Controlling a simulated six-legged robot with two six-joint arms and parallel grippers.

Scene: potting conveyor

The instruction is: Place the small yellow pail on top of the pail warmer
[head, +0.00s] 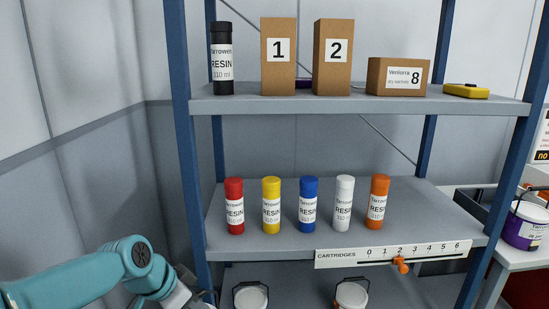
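I do not see a small yellow pail or a thing I can identify as the pail warmer in the head view. Two pails with white lids, one left (250,297) and one right (351,295), show at the bottom edge under the shelf, cut off by the frame. A purple-and-white pail (524,226) stands on a bench at the far right. My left arm comes in at the lower left. Its gripper end (188,298) is at the bottom edge beside the shelf post, with the fingertips not clear. My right gripper is out of view.
A blue-post shelf unit (340,249) fills the middle. Its middle shelf holds several resin cartridges (308,205). The top shelf holds a black cartridge (221,60), cartons (278,60) and a yellow device (466,91). An orange slider (401,265) sits on the scale strip.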

